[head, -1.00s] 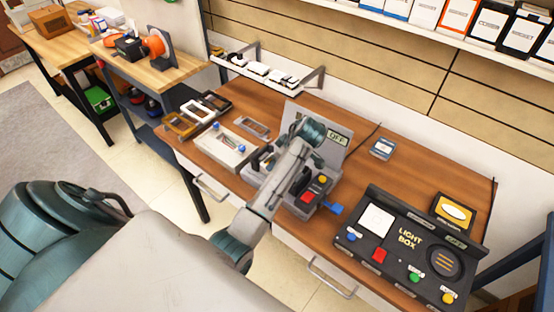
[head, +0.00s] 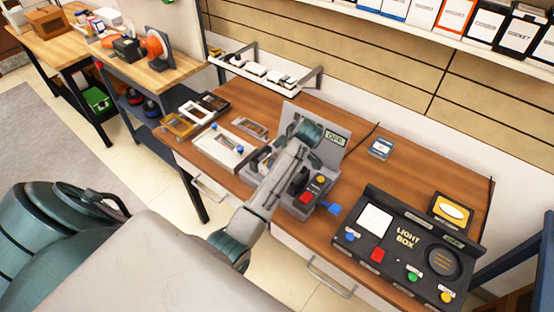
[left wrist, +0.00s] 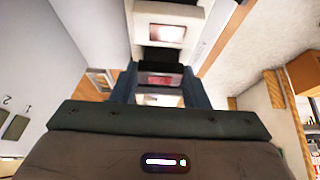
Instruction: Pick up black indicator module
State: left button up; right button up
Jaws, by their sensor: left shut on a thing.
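In the left wrist view my left gripper (left wrist: 160,92) has its two dark blue-grey fingers on either side of a small black module (left wrist: 160,68) with a reddish display face. It is shut on this module, which I take for the black indicator module. A white unit with a small lit window (left wrist: 165,32) is just beyond it. In the head view my left arm reaches over the workbench beside a grey station (head: 329,150) with an "OFF" display. The gripper and held module cannot be made out clearly there. My right gripper is not in view.
A dark "LIGHT BOX" console (head: 400,236) stands at the bench's front right. A white tray (head: 213,157) and several frames lie left of my arm. A wall shelf (head: 262,80) holds small modules. The bench (head: 412,178) is fairly clear behind the console.

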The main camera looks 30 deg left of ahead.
pick_arm(q)
notch_tip(320, 180, up, 4)
jog(key=p, duration=0.4)
jog(key=shift+r, duration=0.1)
jog(key=s+d+p, duration=0.2)
jog(key=s+d, duration=0.6)
jog(key=s, duration=0.5)
jog(key=shift+s+d+r+p, duration=0.2)
jog(key=shift+s+r+p, duration=0.05)
jog(key=shift+s+p, duration=0.15)
